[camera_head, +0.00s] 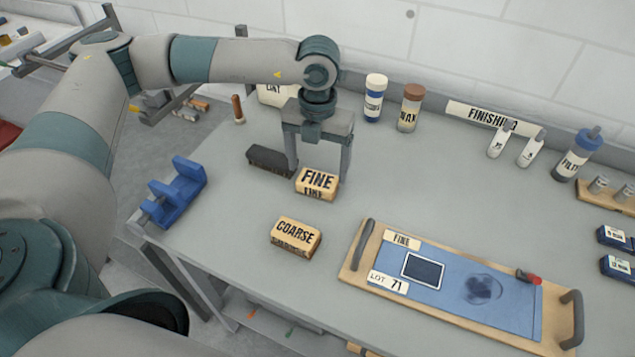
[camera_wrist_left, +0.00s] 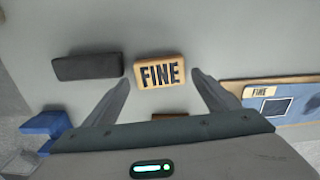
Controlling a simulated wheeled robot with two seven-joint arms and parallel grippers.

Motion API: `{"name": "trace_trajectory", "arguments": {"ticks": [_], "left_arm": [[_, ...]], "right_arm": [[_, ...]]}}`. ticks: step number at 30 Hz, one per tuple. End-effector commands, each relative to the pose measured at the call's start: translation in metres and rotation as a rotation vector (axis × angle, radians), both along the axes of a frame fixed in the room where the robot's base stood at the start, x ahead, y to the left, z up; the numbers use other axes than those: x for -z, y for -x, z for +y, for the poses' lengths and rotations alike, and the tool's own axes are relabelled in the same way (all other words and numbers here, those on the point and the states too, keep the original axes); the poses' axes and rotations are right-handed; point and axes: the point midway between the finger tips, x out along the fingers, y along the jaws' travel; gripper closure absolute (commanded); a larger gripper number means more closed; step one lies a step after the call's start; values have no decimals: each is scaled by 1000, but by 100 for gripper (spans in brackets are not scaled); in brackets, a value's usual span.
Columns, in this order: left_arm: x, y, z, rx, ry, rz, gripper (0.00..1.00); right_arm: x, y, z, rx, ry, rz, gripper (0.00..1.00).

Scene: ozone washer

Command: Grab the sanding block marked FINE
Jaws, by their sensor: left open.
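The tan sanding block marked FINE (camera_head: 317,183) lies on the grey table, label up. My left gripper (camera_head: 318,172) is open just above and around it, pointing down. In the left wrist view the FINE block (camera_wrist_left: 160,71) shows between and slightly beyond the two spread fingertips (camera_wrist_left: 162,78), with a gap on each side. A second tan block marked COARSE (camera_head: 296,237) lies nearer the front edge. A dark unlabelled-looking block (camera_head: 270,161) lies left of the FINE block, partly hidden behind a finger. My right gripper is not in view.
A wooden tray (camera_head: 358,277) with a blue mat and FINE and LOT 71 labels stands at the front right. A blue holder (camera_head: 178,190) stands at the left edge. Bottles, including a WAX one (camera_head: 410,108), line the back. The table around the blocks is clear.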

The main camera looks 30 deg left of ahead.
Motion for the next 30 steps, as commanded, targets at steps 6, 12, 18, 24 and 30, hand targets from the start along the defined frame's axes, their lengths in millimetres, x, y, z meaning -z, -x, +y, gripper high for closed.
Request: {"name": "trace_trajectory", "arguments": {"ticks": [6,12,18,24,30], "left_arm": [[27,1,0,0,-2,3,20],[46,0,0,1,0,1,20],[48,0,0,1,0,0,20],[48,0,0,1,0,0,20],[48,0,0,1,0,0,44]], "right_arm": [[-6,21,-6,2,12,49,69],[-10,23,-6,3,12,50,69],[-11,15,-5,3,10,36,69],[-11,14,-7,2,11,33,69],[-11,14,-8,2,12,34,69]]}}
